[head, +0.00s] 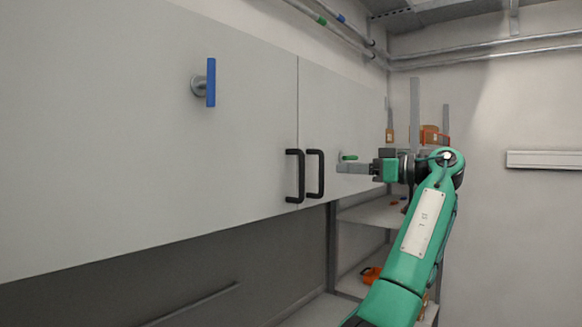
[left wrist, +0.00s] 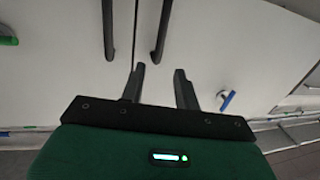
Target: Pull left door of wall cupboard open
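The wall cupboard's left door (head: 120,130) is a wide grey panel, closed flush with the right door (head: 330,110). Its black bar handle (head: 290,176) stands upright beside the seam, close to the right door's matching handle (head: 320,174). In the left wrist view the left door's handle (left wrist: 161,30) lies beyond the fingertips, roughly in line with the gap between them. My left gripper (head: 340,168) is to the right of both handles in the head view, apart from them. The left wrist view shows its fingers (left wrist: 159,70) spread and empty. My right gripper is not in view.
A blue bar (head: 210,82) on a round mount sticks out from the left door. A green piece (head: 349,157) shows near my gripper. Shelves (head: 365,215) with orange items stand below and behind my arm. Pipes (head: 480,55) run along the upper wall.

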